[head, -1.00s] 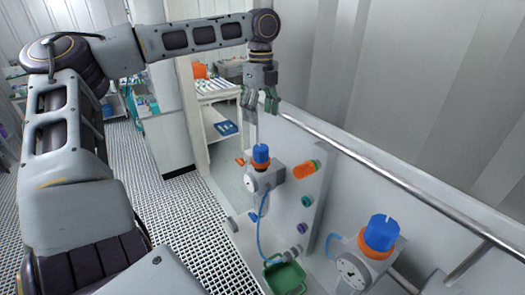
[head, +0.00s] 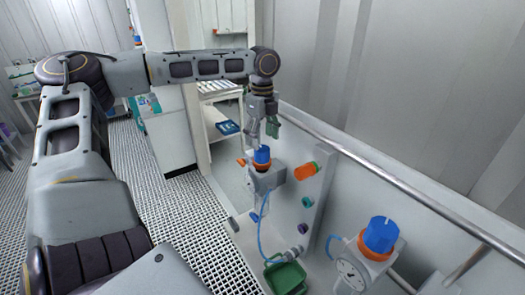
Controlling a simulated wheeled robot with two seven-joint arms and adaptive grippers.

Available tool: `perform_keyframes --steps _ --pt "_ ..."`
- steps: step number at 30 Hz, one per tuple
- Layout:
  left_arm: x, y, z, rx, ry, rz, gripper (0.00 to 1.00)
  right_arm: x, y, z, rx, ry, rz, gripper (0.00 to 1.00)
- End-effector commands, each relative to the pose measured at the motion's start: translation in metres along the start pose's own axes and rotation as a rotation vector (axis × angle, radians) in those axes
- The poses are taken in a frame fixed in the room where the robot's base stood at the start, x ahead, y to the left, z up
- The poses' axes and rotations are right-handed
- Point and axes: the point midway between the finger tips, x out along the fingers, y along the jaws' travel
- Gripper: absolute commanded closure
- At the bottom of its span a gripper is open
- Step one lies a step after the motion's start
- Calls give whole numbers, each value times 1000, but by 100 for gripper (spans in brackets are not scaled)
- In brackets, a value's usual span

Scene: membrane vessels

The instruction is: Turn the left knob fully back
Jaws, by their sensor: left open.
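The left knob is a blue cap (head: 262,155) with an orange ring below it, on a grey regulator body with a small round gauge. My left gripper (head: 263,139) points down just above and around the top of this knob, with its green-grey fingers apart. I cannot tell whether the fingers touch the knob. A second blue knob (head: 380,235) with an orange ring and a larger gauge is at the lower right. My right gripper does not show.
An orange fitting (head: 306,171) sits on the grey panel right of the left knob. A metal rail (head: 380,180) runs along the wall behind. A green container (head: 286,277) is below, and a blue hose (head: 261,235) hangs under the left regulator.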

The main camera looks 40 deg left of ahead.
Motion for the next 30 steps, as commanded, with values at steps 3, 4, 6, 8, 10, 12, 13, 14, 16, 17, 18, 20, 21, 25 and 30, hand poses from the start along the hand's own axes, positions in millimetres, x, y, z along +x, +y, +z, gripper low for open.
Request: perform_keyframes --steps 3,4,6,8,10,12,13,14,16,17,18,20,21,25,30 --pt "17 1 0 0 2 3 33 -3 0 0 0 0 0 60" --pt "21 1 0 0 2 4 33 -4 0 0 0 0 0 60" --pt "30 1 0 0 1 3 33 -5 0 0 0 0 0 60" --pt "36 1 0 0 0 3 33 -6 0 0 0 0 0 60" --pt "43 0 0 0 1 2 33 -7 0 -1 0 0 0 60" --pt "49 0 0 0 0 2 33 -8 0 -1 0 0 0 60" --pt "51 0 0 0 0 2 33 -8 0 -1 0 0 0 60" --pt "52 0 0 0 0 1 33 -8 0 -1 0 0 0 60" --pt "56 0 0 0 0 1 33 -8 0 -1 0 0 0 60" --pt "57 0 0 0 1 1 33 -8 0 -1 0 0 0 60" --pt "58 0 0 0 1 1 33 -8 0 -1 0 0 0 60" --pt "59 0 0 0 1 0 33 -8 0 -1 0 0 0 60" --pt "59 0 0 0 1 0 33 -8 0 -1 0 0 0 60" --pt "59 0 0 0 0 0 33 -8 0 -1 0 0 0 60" --pt "59 0 0 0 0 0 43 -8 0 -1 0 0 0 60"
